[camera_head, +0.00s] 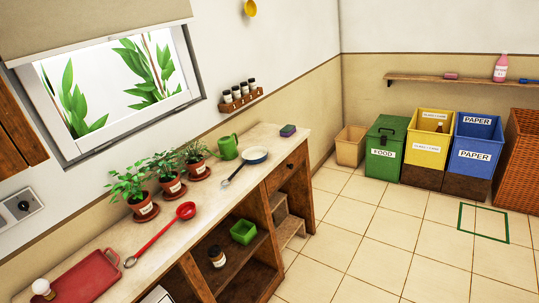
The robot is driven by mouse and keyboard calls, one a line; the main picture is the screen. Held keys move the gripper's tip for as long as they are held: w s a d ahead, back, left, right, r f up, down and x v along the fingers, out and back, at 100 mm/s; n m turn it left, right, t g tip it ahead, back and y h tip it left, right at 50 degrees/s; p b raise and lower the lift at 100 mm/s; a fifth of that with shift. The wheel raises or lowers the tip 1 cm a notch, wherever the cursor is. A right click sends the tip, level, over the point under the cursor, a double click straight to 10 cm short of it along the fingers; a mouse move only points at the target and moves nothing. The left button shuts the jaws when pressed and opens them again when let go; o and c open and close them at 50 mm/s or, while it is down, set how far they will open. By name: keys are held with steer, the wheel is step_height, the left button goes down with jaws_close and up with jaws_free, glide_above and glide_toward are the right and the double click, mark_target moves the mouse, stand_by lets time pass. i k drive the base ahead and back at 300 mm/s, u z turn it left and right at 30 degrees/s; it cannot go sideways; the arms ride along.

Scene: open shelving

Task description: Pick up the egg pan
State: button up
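A small round pan (255,155), which looks like the egg pan, lies on the pale countertop (275,135) near its far end. My gripper is not in view.
Potted plants (168,169) and a green watering can (228,147) stand along the counter's wall side. A red board (85,279) lies at the near end. Bins (387,149) line the back wall. The tiled floor (375,235) right of the counter is clear.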

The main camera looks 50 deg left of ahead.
mark_target(257, 154)
steer(key=u, duration=0.3)
steer(key=i, duration=1.3)
steer(key=u, duration=1.15)
steer(key=i, duration=1.55)
steer(key=u, duration=0.6)
